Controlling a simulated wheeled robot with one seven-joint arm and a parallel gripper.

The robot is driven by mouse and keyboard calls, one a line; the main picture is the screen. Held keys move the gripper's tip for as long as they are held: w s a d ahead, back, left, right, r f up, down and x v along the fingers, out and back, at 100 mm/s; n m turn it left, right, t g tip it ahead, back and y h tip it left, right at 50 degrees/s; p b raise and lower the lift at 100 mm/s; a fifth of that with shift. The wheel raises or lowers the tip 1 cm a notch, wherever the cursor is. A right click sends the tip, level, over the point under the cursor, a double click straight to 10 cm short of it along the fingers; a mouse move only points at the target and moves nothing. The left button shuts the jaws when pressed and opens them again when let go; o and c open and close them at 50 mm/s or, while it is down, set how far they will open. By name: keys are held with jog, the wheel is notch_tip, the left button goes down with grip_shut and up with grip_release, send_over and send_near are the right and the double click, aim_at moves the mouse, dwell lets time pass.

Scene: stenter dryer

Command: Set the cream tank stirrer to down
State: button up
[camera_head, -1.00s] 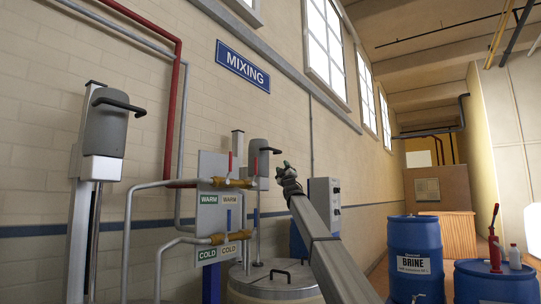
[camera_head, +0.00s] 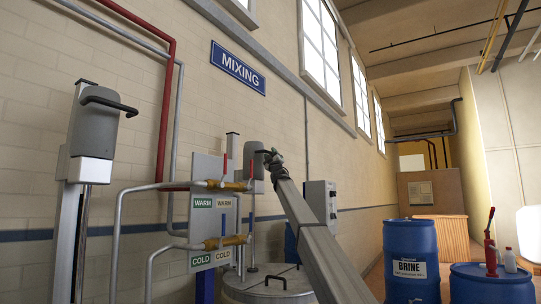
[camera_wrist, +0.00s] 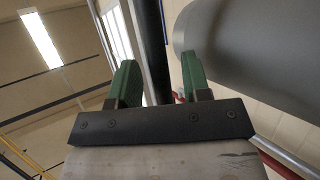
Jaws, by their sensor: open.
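A grey stirrer head (camera_head: 252,157) stands raised on a column behind a lidded round tank (camera_head: 268,288) in the head view. I see no label naming this tank as cream. My gripper (camera_head: 269,155) is at the right side of this head, by its dark handle. In the wrist view the handle (camera_wrist: 154,40) is a black bar running between the two green fingers of my gripper (camera_wrist: 160,65). The fingers are open, and the grey head (camera_wrist: 250,40) is at the right. Contact with the bar cannot be told. My arm hides part of the tank's right side.
A second stirrer head (camera_head: 97,125) with a black handle stands at the left. Warm and cold pipes with brass valves (camera_head: 228,185) run left of the tank. A grey control box (camera_head: 321,202) is on the wall. A blue brine drum (camera_head: 411,255) stands at the right.

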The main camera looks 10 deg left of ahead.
jog(key=shift+w+a+r, duration=0.15)
jog(key=shift+w+r, duration=0.15)
jog(key=shift+r, duration=0.05)
grip_shut()
notch_tip(320, 180, down, 31)
jog(key=shift+r, duration=0.2)
jog(key=shift+s, duration=0.1)
grip_release()
jog(key=shift+f, duration=0.1)
